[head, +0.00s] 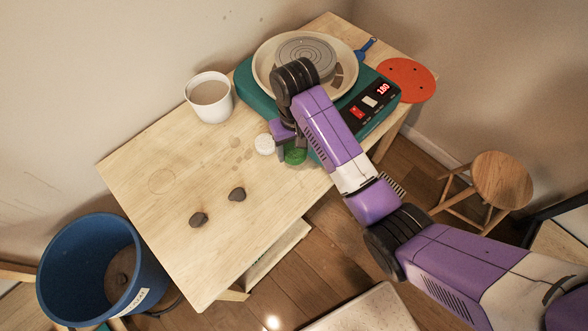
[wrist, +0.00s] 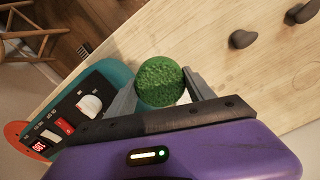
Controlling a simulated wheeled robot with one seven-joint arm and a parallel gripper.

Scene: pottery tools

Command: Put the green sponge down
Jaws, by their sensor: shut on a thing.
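The green sponge (wrist: 161,82) is a round, rough-textured piece. In the wrist view it sits between the two grey fingers of my gripper (wrist: 158,92), which is shut on it. In the head view the green sponge (head: 295,153) shows under my gripper (head: 289,150), partly hidden by the arm. It is over the wooden table (head: 150,205) near the front edge, beside the teal pottery wheel. I cannot tell whether it touches the tabletop.
A white round piece (head: 264,144) lies just left of the sponge. The teal wheel (head: 245,88) and a cup (head: 210,98) stand behind. Two dark lumps, one of them a clay lump (head: 237,194), lie nearer the front. The table's left part is bare. A blue bucket (head: 62,262) stands below left.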

